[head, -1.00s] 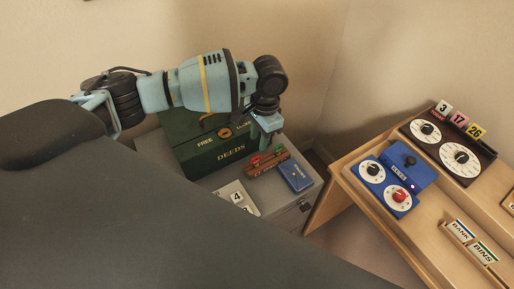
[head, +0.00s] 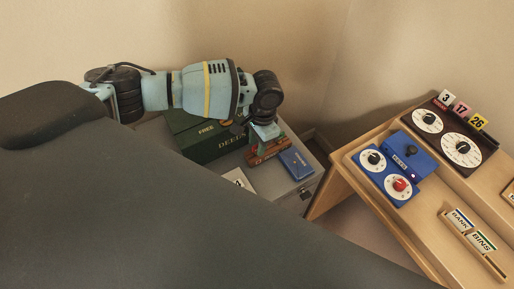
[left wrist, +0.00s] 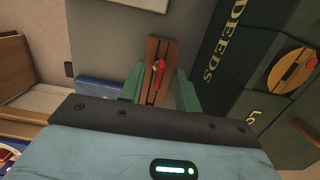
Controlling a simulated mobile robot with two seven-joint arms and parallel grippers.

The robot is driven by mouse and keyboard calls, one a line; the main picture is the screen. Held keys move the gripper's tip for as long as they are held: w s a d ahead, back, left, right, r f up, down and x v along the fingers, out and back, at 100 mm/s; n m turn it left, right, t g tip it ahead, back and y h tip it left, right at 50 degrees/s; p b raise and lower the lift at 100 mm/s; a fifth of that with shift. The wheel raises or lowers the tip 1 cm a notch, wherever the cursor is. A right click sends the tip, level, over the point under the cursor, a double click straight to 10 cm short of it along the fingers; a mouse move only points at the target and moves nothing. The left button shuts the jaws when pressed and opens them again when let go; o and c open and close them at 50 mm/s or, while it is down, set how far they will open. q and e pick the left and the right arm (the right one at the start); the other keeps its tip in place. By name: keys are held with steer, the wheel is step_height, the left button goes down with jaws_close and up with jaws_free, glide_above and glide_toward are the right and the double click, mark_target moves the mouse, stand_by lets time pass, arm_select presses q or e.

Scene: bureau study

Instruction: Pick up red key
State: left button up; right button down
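The red key (left wrist: 160,72) lies on a wooden rack (left wrist: 153,52) with slots, seen in the left wrist view; a small brass-coloured part shows beside it. In the head view the rack (head: 268,153) stands on the grey cabinet top, and my gripper hides the key. My left gripper (left wrist: 158,84) is open, with its green fingers on either side of the rack and key. I cannot tell whether they touch. In the head view my left gripper (head: 265,132) points down over the rack. My right gripper is not in view.
A dark green DEEDS box (head: 205,140) stands close to the left of the rack. A blue box or book (head: 297,163) lies close to its right. A white number card (head: 240,179) is in front. A wooden desk (head: 345,195) with dial panels stands at right.

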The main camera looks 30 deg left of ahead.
arm_select(q)
steer(key=shift+s+f, duration=0.1)
steer(key=shift+f, duration=0.5)
jaws_close()
steer(key=shift+r, duration=0.1)
